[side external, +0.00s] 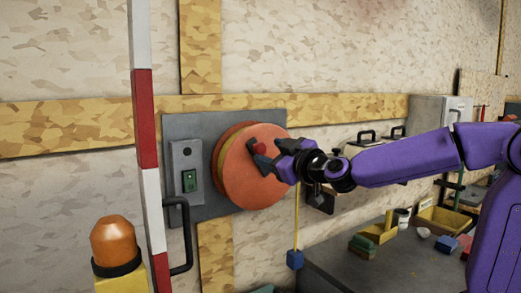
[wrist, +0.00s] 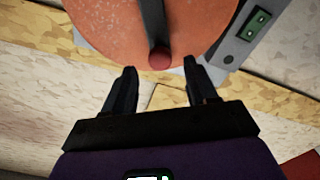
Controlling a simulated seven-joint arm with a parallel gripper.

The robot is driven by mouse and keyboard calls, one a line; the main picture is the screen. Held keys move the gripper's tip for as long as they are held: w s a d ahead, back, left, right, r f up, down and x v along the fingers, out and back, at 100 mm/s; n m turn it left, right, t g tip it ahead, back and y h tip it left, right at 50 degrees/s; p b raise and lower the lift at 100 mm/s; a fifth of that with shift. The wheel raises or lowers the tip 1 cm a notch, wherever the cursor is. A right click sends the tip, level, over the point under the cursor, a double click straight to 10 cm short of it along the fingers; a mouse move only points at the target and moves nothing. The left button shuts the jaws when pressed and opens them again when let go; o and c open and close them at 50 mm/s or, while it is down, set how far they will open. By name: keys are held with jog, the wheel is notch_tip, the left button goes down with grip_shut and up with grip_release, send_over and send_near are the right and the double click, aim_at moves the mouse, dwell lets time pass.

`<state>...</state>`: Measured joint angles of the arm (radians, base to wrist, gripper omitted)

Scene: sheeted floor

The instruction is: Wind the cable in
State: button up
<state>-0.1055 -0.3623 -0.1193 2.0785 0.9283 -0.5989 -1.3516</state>
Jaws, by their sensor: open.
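An orange reel (side external: 249,170) is mounted on a grey plate on the wall. Its crank has a dark arm and a red knob (side external: 260,147); the knob also shows in the wrist view (wrist: 159,58). A yellow cable (side external: 296,220) hangs from behind the reel's right side, with a blue block (side external: 294,259) at its lower end. My gripper (side external: 268,156) is at the reel's face, close to the knob. In the wrist view its two fingers (wrist: 160,75) are apart, with the knob centred between and slightly beyond the tips. Nothing is held.
A switch box (side external: 187,175) with a green switch is left of the reel. A red and white pole (side external: 148,150), a dark handle (side external: 181,235) and an orange-capped post (side external: 115,245) stand at the left. A dark bench (side external: 345,265) with blocks and trays is below right.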

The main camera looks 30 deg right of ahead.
aim_at(262, 149)
jog(key=shift+w, duration=2.75)
jog(key=shift+c, duration=0.3)
grip_shut()
